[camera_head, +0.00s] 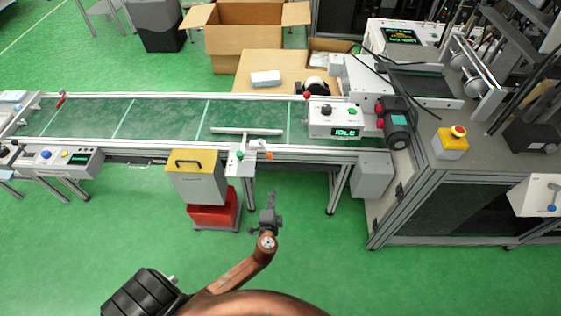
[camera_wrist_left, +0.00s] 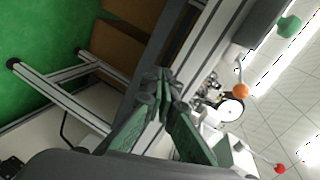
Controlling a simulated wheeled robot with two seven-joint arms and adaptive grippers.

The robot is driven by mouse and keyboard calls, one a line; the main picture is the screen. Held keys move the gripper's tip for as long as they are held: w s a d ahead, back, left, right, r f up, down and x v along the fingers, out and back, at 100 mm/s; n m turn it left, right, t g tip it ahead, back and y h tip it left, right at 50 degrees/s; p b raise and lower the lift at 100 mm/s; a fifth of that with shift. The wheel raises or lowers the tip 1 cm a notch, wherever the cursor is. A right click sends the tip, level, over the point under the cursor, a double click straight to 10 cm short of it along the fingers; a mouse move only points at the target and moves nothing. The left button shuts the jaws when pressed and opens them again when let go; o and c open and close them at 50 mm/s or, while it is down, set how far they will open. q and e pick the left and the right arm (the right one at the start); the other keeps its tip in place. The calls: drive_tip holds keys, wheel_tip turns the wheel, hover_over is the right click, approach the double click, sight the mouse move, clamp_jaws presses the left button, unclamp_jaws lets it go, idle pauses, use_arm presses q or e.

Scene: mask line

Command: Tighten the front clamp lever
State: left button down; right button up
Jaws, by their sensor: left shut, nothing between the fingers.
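An orange-knobbed lever (camera_head: 266,155), likely the front clamp lever, sits on the conveyor's near rail beside a white bracket (camera_head: 241,160) with a green knob. The orange knob (camera_wrist_left: 240,90) also shows right of centre in the left wrist view, with the green knob (camera_wrist_left: 289,25) above it. My left gripper (camera_head: 271,198) is in front of the conveyor, on the near side of the lever and apart from it. Its fingers (camera_wrist_left: 161,88) are shut and empty. My right gripper is not in view.
The green conveyor (camera_head: 160,118) runs across, with a white bar (camera_head: 246,131) lying above its belt. A yellow-grey box (camera_head: 196,178) over a red base (camera_head: 212,213) stands left of my gripper. A grey box (camera_head: 372,175) is on the right. Green floor is open around the gripper.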

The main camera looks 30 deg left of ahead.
use_arm(q)
drive_tip(key=w+d+r+t+y+b, duration=0.1)
drive_tip(key=w+r+t, duration=0.1)
drive_tip(key=r, duration=0.4)
drive_tip(key=w+d+r+t+y, duration=0.1)
drive_tip(key=w+d+r+t, duration=0.1)
drive_tip(key=r, duration=0.5)
drive_tip(key=w+a+b, duration=0.1)
drive_tip(key=w+a, duration=0.4)
drive_tip(key=a, duration=0.2)
drive_tip(key=shift+w+a+f+m, duration=0.15)
drive_tip(key=shift+w+a+m, duration=0.1)
drive_tip(key=shift+a+m, duration=0.05)
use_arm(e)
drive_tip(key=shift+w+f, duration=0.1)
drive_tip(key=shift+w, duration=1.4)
